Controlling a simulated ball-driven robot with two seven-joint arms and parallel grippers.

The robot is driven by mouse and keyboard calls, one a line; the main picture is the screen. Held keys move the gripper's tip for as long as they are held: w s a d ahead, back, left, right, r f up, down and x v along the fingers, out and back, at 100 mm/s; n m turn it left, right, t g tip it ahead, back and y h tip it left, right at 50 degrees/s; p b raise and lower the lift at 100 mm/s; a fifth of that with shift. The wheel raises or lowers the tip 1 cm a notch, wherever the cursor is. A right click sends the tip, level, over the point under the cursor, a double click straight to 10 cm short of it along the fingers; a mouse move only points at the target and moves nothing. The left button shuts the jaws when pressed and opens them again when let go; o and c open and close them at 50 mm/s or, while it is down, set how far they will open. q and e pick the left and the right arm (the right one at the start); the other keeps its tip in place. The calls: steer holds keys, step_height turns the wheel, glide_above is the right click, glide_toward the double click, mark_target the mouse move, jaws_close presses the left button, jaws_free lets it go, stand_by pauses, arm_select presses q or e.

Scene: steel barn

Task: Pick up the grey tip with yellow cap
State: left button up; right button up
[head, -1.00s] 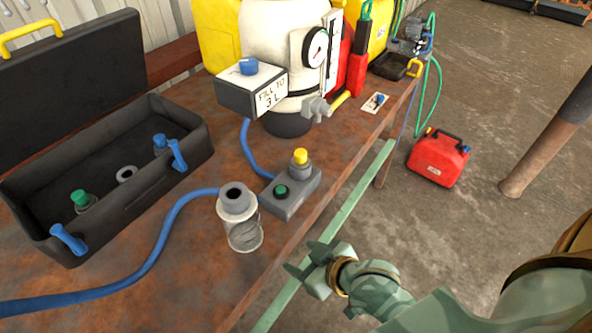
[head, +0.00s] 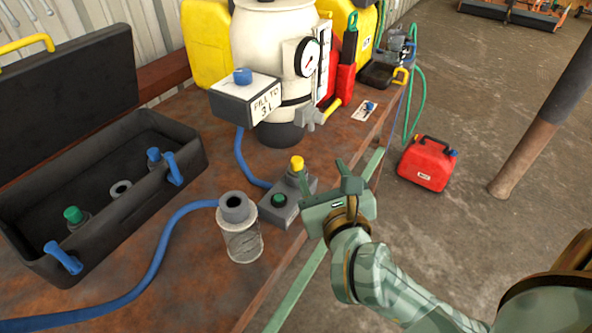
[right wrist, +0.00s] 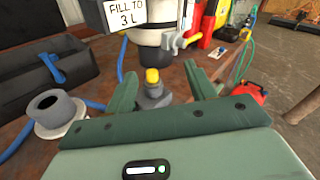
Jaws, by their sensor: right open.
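The grey tip with yellow cap (head: 297,168) stands upright on a small grey block (head: 290,204), beside a green button or cap on the same block. In the right wrist view the tip (right wrist: 153,88) shows between and beyond the two fingers. My right gripper (head: 325,180) is open and empty, just right of the block and beside the tip. In the right wrist view its fingers (right wrist: 160,88) stand apart, with the tip in line between them. The block's right end is partly hidden by the gripper. My left gripper is not in view.
A clear cylinder with a grey collar (head: 240,228) stands close left of the block. A black toolbox (head: 190,150) with blue latches lies left. Behind are the cream tank (head: 262,45) and the "FILL TO 3 L" box (head: 232,101). A blue hose (head: 165,235) crosses the rusty table.

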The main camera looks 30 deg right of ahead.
step_height(320, 180, down, 4)
steer(key=a+m+g+y+b, duration=0.1)
steer(key=m+g, duration=0.1)
steer(key=b, duration=0.5)
glide_toward(298, 167)
steer(key=x, duration=0.6)
steer(key=shift+d+r, duration=0.1)
steer(key=shift+d, duration=0.2)
steer(key=x, duration=0.2)
steer(key=b+x, duration=0.1)
steer(key=x, duration=0.2)
steer(key=shift+w+a+f+b, duration=0.25)
steer(key=shift+w+f+b, duration=0.05)
steer(key=shift+f+b, duration=0.1)
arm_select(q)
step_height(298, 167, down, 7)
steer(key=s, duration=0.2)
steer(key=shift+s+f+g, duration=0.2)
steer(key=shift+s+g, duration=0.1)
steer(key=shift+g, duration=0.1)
arm_select(e)
steer(key=shift+r, duration=0.1)
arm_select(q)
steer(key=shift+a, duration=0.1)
arm_select(e)
steer(key=c, duration=1)
